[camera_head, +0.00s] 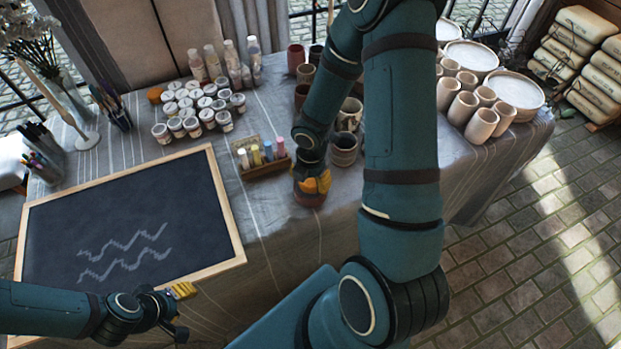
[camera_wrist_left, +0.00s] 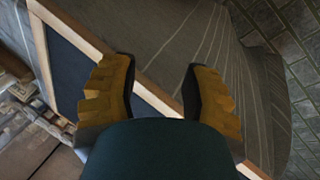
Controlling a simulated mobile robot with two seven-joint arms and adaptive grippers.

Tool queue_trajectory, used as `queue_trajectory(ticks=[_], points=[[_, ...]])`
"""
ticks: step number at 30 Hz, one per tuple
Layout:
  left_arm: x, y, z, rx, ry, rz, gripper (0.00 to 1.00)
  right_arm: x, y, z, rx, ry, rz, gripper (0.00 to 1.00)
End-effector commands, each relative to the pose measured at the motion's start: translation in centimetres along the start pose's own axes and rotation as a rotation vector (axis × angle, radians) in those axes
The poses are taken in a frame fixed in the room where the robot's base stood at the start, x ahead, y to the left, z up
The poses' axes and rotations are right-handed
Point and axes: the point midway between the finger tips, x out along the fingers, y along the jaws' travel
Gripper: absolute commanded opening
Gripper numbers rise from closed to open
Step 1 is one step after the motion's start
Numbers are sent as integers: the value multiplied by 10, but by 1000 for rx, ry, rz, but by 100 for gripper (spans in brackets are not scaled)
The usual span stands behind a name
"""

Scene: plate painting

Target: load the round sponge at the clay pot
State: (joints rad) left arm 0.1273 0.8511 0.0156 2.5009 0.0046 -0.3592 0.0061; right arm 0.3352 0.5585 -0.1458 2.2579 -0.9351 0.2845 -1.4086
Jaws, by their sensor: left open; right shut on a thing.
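My right gripper (camera_head: 312,184) reaches down at the front of the table, right of the chalk rack. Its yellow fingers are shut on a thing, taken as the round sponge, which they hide. A reddish-brown clay pot (camera_head: 308,199) shows right under the fingertips, mostly covered by them. I cannot tell whether the sponge touches the pot or its contents. My left gripper (camera_head: 181,292) is low at the near right corner of the chalkboard. In the left wrist view it (camera_wrist_left: 160,85) is open and empty, with the board's wooden frame and striped cloth beyond.
The framed chalkboard (camera_head: 130,205) covers the table's left part. A chalk rack (camera_head: 264,170) stands just left of the right gripper. A grey cup (camera_head: 344,150) stands close behind it. Paint jars (camera_head: 195,105) fill the back, and clay cups (camera_head: 482,124) stand at the right.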

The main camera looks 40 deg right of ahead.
Motion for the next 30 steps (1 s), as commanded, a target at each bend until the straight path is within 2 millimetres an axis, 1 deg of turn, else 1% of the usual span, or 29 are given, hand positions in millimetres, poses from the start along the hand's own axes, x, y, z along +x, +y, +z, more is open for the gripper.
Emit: queue_trajectory(ticks=[2, 21, 30], points=[[0, 0, 2, 2, -6, 1, 47, 1, -1, -1, 0, 2, -3, 36], [-41, 15, -16, -10, 33, -3, 47, -48, 0, 0, 0, 1, -1, 36], [-61, 22, -20, -12, 39, -1, 47, -68, 0, -1, 0, 1, -1, 36]])
